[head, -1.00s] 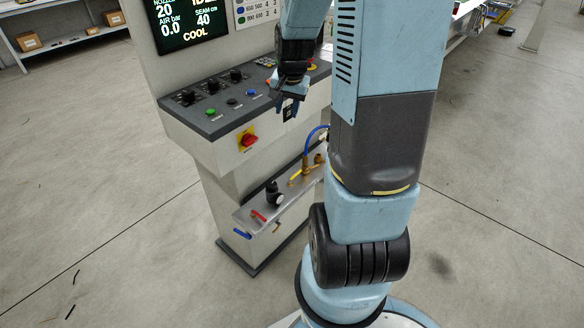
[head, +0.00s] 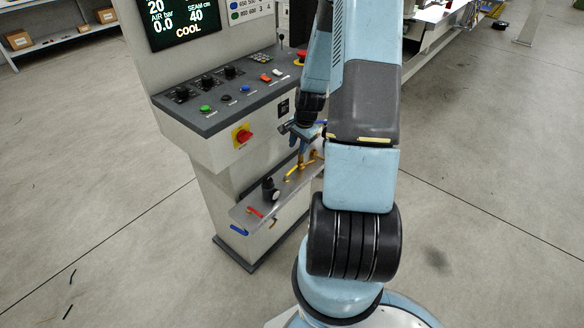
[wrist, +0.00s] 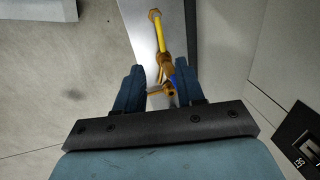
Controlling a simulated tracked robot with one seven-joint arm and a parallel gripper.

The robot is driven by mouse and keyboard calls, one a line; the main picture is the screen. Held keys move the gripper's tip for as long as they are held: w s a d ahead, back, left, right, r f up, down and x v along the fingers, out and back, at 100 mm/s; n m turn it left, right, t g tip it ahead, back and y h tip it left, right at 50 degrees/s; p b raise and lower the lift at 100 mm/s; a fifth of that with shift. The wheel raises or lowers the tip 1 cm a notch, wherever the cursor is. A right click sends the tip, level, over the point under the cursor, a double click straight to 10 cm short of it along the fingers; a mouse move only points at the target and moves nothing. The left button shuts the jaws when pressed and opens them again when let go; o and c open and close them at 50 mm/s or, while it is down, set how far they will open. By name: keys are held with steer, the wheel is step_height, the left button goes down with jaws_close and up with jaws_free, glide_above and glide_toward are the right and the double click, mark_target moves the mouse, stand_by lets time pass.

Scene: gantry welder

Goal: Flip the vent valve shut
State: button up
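A brass valve fitting with a yellow lever (head: 300,171) stands on the right part of the console's low metal shelf. No label is readable on it. In the wrist view the yellow lever (wrist: 159,35) points away from me, ahead of the brass body and a bit of blue hose. My gripper (head: 300,138) is just above this fitting in the head view. In the wrist view my gripper (wrist: 159,82) is open and empty, with the fitting seen between its fingers. I cannot tell the remaining height, and my arm hides part of the shelf's right end.
Open floor (head: 120,180) lies to the left.

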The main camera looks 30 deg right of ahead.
mark_target(292, 171)
steer(key=f, duration=0.4)
steer(key=w+f, duration=0.1)
steer(key=f, duration=0.3)
steer(key=w+f, duration=0.1)
steer(key=f, duration=0.3)
steer(key=shift+w+a+f, duration=0.1)
steer(key=shift+a+f, duration=0.1)
steer(key=shift+a, duration=0.2)
steer(key=shift+c, duration=0.5)
jaws_close()
steer(key=shift+a, duration=0.3)
steer(key=shift+d, duration=0.15)
